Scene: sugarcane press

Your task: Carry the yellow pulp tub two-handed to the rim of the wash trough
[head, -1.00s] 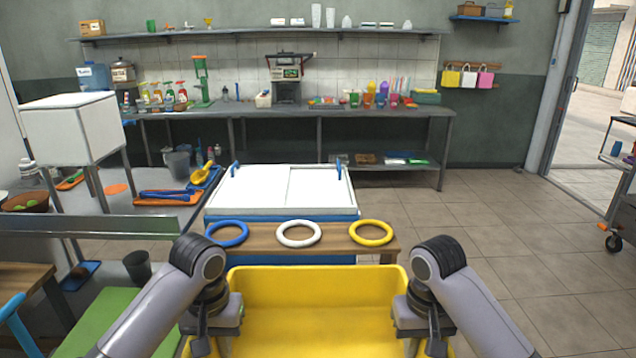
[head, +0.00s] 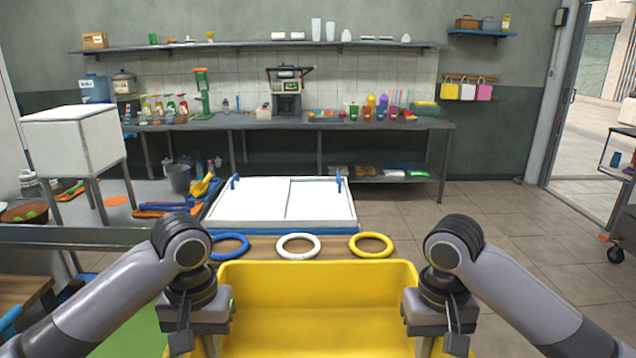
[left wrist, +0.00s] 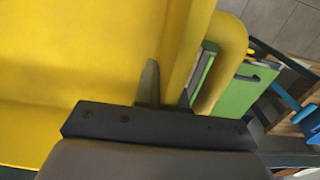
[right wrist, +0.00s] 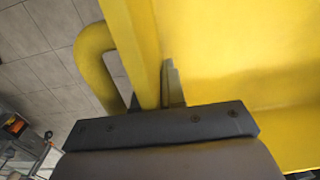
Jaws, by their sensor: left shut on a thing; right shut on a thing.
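The yellow pulp tub (head: 318,300) is at the bottom middle of the head view, held between my two arms; its lower part is cut off. My left gripper (head: 205,338) is shut on the tub's left wall. In the left wrist view its fingers (left wrist: 165,90) straddle the yellow wall (left wrist: 185,50). My right gripper (head: 432,340) is shut on the right wall. In the right wrist view its fingers (right wrist: 165,88) straddle that wall (right wrist: 140,45) beside a looped handle (right wrist: 95,60). I cannot identify the wash trough with certainty.
Ahead of the tub is a wooden board with blue (head: 230,246), white (head: 298,246) and yellow (head: 371,245) rings. Behind it stands a white-lidded chest (head: 270,205). A metal counter with a white box (head: 75,140) is at left. Tiled floor (head: 480,215) is open at right.

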